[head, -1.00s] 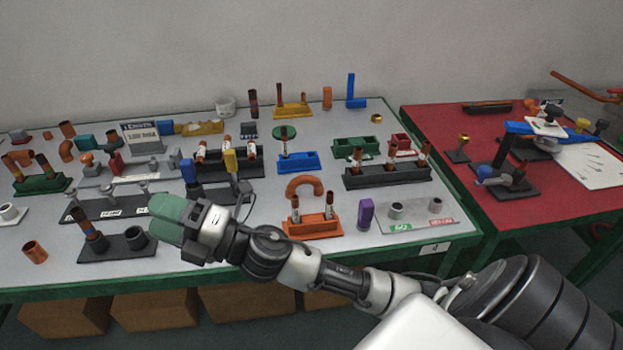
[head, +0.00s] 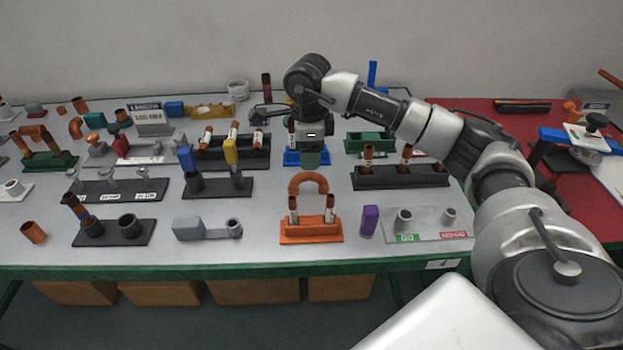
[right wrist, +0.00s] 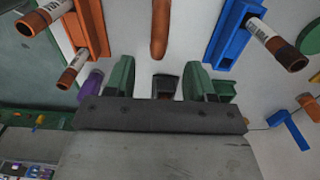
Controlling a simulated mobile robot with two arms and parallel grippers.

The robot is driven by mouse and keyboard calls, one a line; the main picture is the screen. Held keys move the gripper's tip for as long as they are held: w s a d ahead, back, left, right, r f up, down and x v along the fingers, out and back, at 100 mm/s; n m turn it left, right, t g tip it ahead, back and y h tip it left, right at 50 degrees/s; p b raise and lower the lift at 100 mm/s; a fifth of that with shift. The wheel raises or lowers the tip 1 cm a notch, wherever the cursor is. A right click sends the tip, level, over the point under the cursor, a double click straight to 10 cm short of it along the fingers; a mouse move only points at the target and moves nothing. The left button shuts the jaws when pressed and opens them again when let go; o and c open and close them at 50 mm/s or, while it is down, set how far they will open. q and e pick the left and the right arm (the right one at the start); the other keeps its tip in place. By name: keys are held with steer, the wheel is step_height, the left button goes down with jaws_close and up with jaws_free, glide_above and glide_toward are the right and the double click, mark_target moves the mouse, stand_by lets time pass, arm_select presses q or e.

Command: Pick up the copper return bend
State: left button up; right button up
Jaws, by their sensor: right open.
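A copper return bend (head: 308,180), a U-shaped tube, shows in the head view just behind the orange stand (head: 312,232) with its two upright copper pipes. In the right wrist view it is the copper-brown bar (right wrist: 160,28) at top centre, partly cut off. My right gripper (head: 311,158) points down above the table, close behind the bend in the head view. Its green fingers are apart, with the gap (right wrist: 160,82) lined up below the bend in the wrist view. Nothing is clearly held. My left gripper is not in view.
The blue stand (head: 292,157) is partly hidden by my right gripper; it also shows with an upright pipe in the wrist view (right wrist: 232,32). A black stand (head: 400,177) and a purple block (head: 369,221) are to the right.

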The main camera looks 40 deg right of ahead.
mark_target(309, 173)
step_height(309, 173, down, 4)
steer(key=shift+r, duration=0.1)
steer(key=f, duration=0.5)
steer(key=shift+s+d+f+p, duration=0.15)
steer(key=shift+d+f+p, duration=0.05)
steer(key=shift+f+p, duration=0.1)
steer(key=c, duration=0.9)
